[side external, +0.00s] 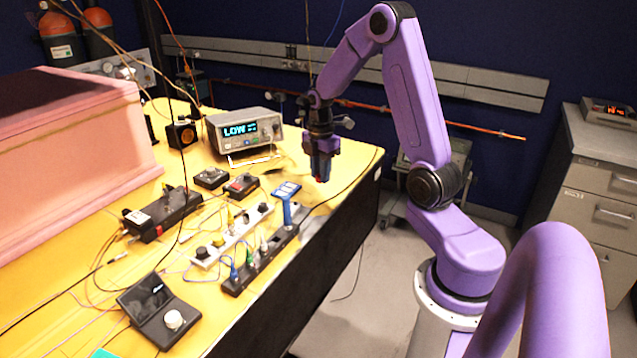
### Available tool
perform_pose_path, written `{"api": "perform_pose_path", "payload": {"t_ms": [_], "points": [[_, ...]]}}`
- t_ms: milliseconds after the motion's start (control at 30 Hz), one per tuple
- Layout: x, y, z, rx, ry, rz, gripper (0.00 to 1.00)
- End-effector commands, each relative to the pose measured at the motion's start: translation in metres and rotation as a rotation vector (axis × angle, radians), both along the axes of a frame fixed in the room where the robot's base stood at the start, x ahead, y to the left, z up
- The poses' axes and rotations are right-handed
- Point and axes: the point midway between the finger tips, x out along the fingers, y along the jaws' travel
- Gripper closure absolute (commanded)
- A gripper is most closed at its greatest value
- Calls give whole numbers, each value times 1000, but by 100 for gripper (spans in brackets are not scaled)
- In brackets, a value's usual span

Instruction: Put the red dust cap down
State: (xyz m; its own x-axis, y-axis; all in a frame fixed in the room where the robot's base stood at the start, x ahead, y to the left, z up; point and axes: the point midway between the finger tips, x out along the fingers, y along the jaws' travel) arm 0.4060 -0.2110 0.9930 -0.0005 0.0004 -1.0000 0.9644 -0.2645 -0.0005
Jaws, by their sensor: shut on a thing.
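My gripper (321,172) points down near the right edge of the yellow table (345,165), a little above its surface. It is shut on the red dust cap (320,180), of which only a small red bit shows between the fingertips. The rest of the cap is hidden by the fingers. I cannot tell the exact height of the cap above the table.
A meter reading LOW (240,130) stands behind and left of my gripper. A pink foam box (75,165) fills the left. Cables cross the table.

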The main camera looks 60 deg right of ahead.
Motion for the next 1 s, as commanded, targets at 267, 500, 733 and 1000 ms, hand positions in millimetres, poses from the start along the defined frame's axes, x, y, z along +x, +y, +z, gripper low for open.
{"api": "perform_pose_path", "payload": {"t_ms": [267, 500, 733, 1000], "points": [[10, -6, -16, 1, 2, -1, 100], [9, -5, -42, 0, 1, -1, 100], [9, -5, -43, 0, 0, -1, 100], [9, -5, -46, 0, 0, -1, 48]]}}
